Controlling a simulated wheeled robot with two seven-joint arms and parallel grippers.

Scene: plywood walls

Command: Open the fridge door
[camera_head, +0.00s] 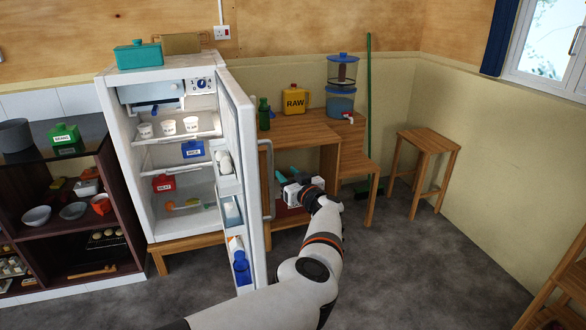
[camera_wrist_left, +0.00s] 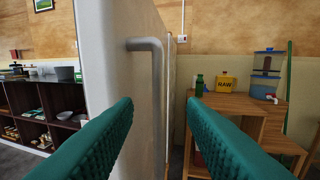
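The white fridge (camera_head: 122,150) stands at the left with its door (camera_head: 246,150) swung wide open, showing the shelves and door racks. The grey bar handle (camera_head: 269,190) is on the door's outer face, towards the right. My left gripper (camera_head: 285,178) is just right of the handle, with its teal fingers pointing towards the door. In the left wrist view the fingers are spread, and the handle (camera_wrist_left: 158,95) appears between them, beyond the tips; no contact is visible. The door (camera_wrist_left: 112,60) also shows there. My right gripper is in neither view.
A wooden table (camera_head: 300,132) with a yellow RAW canister (camera_head: 294,100) and a water dispenser (camera_head: 341,100) stands right of the door. A stool (camera_head: 428,142) is farther right. A dark shelf (camera_head: 118,208) is left of the fridge. The grey floor (camera_head: 420,260) at right is clear.

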